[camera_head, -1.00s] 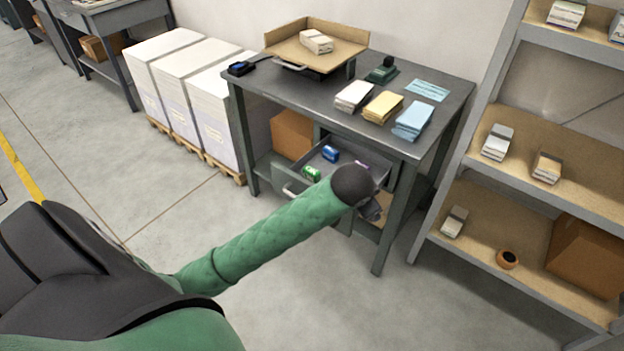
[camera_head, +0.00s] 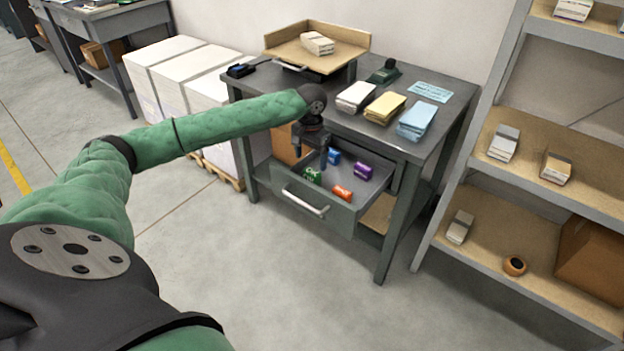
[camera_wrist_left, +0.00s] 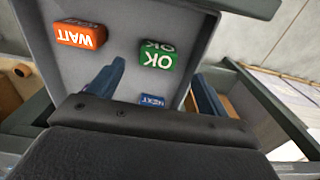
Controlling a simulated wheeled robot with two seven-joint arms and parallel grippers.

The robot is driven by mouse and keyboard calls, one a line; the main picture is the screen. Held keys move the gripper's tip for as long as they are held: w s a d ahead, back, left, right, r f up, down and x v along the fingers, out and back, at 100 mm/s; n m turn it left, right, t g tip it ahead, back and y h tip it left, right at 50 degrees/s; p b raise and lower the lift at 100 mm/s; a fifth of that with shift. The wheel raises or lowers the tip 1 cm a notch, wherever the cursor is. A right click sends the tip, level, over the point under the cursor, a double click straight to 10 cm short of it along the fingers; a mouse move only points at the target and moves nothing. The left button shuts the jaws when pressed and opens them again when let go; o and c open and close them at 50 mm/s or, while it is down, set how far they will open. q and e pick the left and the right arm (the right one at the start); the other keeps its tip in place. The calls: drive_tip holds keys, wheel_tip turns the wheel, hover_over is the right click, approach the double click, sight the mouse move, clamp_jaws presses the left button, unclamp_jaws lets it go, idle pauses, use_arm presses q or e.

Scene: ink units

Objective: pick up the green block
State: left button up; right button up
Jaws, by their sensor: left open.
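The green block (camera_head: 311,175) lies in the open drawer (camera_head: 341,219) of the grey desk, near its left wall. In the left wrist view the green block (camera_wrist_left: 157,58), marked OK, shows between and beyond the two fingertips. My left gripper (camera_head: 311,157) points down over the drawer, just above the green block. It also shows open and empty in the left wrist view (camera_wrist_left: 158,74), with a gap to the block. My right gripper is not in view.
A blue block (camera_head: 333,156), a purple block (camera_head: 362,170) and an orange block (camera_head: 342,192) share the drawer. The desk top (camera_head: 345,130) overhangs behind it, with paper stacks (camera_head: 384,107) on top. A shelf (camera_head: 485,225) stands at the right.

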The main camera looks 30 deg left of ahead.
sight(312, 172)
use_arm(q)
wheel_tip(312, 172, down, 2)
drive_tip(key=shift+a+f, duration=0.1)
drive_tip(key=shift+w+d+f, duration=0.1)
drive_tip(key=shift+f, duration=1.3)
drive_tip(key=shift+w+d+f, duration=0.1)
drive_tip(key=shift+f, duration=1.25)
drive_tip(key=c, duration=1.1)
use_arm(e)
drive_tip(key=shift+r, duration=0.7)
